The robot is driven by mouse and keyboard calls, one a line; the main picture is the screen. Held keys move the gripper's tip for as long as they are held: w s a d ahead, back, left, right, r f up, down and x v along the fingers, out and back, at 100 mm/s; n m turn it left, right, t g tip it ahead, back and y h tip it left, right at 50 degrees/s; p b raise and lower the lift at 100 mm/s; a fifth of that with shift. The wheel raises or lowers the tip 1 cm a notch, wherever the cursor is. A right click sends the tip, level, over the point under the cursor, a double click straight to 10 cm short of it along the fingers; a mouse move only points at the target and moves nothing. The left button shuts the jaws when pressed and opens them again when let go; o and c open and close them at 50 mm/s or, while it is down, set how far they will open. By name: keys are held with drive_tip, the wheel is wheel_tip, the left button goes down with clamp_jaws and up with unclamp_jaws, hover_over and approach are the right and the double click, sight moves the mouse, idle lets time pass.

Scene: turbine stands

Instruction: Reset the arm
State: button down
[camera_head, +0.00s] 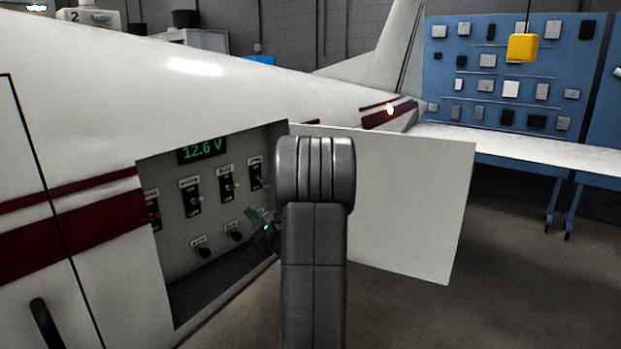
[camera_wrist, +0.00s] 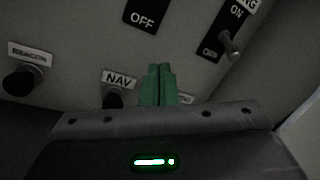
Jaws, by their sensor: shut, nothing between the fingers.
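My arm (camera_head: 315,240) stands upright in the middle of the head view, in front of an open panel on a white aircraft. My gripper (camera_head: 252,215) has green fingers and reaches in front of the panel's lower right part. In the wrist view my gripper (camera_wrist: 158,72) is shut and empty, its green fingertips together near the NAV knob (camera_wrist: 113,98). I cannot tell whether the fingertips touch the panel face. My arm hides part of the panel's right edge.
The panel (camera_head: 215,215) has several switches, knobs and a display (camera_head: 202,150) reading 12.6 V. An open white door (camera_head: 410,205) stands right behind my arm. A BEACON knob (camera_wrist: 20,80) is at the left in the wrist view. Floor (camera_head: 520,280) is clear at right.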

drive_tip(key=v, duration=0.3)
drive_tip(key=shift+a+r, duration=0.1)
idle(0.3)
